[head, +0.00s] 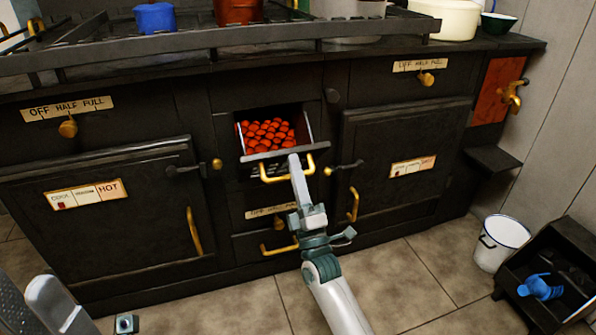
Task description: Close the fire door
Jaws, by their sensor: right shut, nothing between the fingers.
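The fire door (267,155) is at the middle of the black stove in the head view. It stands open, tipped outward at the top, with glowing red coals (268,133) showing in the opening behind it. A brass bar handle (270,180) is on its front. My right gripper (294,160) is shut and empty, with its tip in front of the door's upper edge and the handle. It covers part of both, and I cannot tell whether it touches them. My left gripper's fingers are not visible; grey parts of mine show at the lower left.
Closed oven doors (110,220) (395,165) flank the fire opening. A lower drawer (250,245) with a brass handle is below it. A white bucket (500,243) and a black bin (570,250) holding a blue object (540,287) stand at the right. The tiled floor in front is mostly clear.

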